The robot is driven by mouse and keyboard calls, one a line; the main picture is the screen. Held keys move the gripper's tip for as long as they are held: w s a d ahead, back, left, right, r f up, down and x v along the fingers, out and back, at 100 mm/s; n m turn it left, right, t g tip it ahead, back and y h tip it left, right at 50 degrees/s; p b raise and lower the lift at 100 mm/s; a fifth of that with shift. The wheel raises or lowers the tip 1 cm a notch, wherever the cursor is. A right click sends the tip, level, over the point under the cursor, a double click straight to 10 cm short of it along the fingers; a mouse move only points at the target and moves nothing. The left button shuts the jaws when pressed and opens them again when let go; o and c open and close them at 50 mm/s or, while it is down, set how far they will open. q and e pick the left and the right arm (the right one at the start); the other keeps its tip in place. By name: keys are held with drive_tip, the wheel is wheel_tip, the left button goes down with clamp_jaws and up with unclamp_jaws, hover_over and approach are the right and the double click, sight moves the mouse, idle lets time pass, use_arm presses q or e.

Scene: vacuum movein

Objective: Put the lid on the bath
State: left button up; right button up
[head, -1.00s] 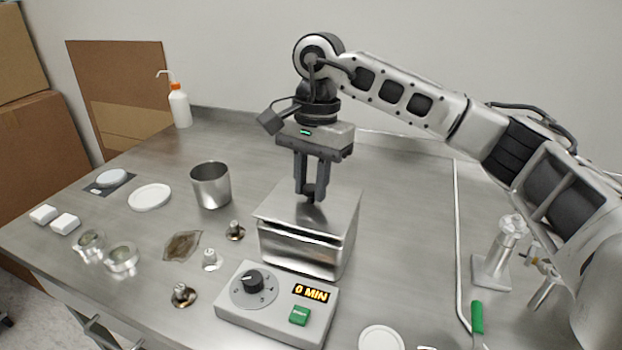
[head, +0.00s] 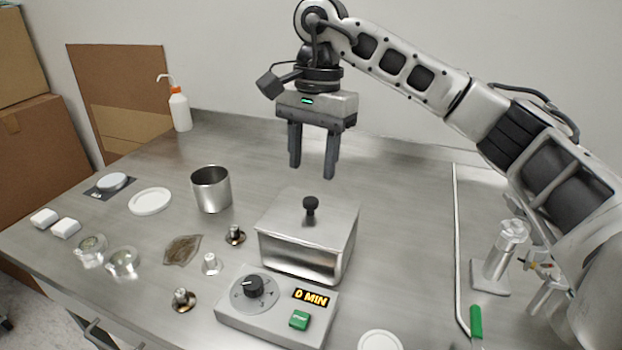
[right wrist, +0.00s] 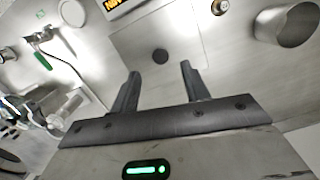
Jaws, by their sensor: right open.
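The bath (head: 290,253) is a rectangular steel box behind the timer control panel in the head view. The steel lid (head: 275,212) lies flat on top of the bath, with a black knob (head: 310,205) at its middle. In the right wrist view the lid (right wrist: 185,35) and its dark knob (right wrist: 160,56) show beyond the fingertips. My right gripper (head: 312,168) is open and empty, above the lid and apart from the knob. Its two fingers also show in the right wrist view (right wrist: 160,78). My left gripper is not in view.
The control panel (head: 272,318) reading "0 MIN" stands in front of the bath. A steel beaker (head: 211,190) and white dish (head: 150,201) stand left, with small metal parts (head: 184,300) nearer. A green-handled rod (head: 476,320) and glassware (head: 500,250) are right. The table behind the bath is clear.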

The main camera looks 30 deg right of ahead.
wheel_tip(320, 180, up, 7)
drive_tip(key=p, duration=0.1)
drive_tip(key=shift+w+d+r, duration=0.2)
drive_tip(key=shift+w+d, duration=0.05)
drive_tip(key=shift+d, duration=0.15)
drive_tip(key=shift+s, duration=0.1)
